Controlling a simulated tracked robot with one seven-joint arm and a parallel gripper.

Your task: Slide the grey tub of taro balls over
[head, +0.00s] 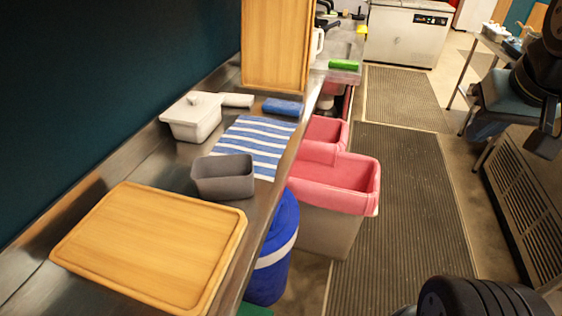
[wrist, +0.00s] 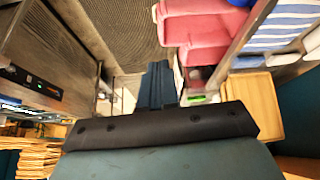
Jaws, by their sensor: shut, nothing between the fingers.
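The grey tub (head: 224,180) stands upright on the steel counter (head: 257,213) in the head view. It is between the near wooden board and the blue-and-white striped cloth (head: 250,143), close to the cloth's near edge. Its inner grey walls show, but I cannot make out any taro balls inside. I do not find the tub in the wrist view. My gripper (wrist: 158,68) shows in the wrist view with its fingers together and nothing between them. It is away from the tub, out over the floor side.
A wooden board (head: 155,245) lies nearest on the counter. A white lidded container (head: 192,117) stands against the wall, and a folded blue cloth (head: 283,107) lies further back. Pink-lined bins (head: 335,183) and a blue bin (head: 273,262) stand below the counter's edge. The floor mat (head: 405,220) is clear.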

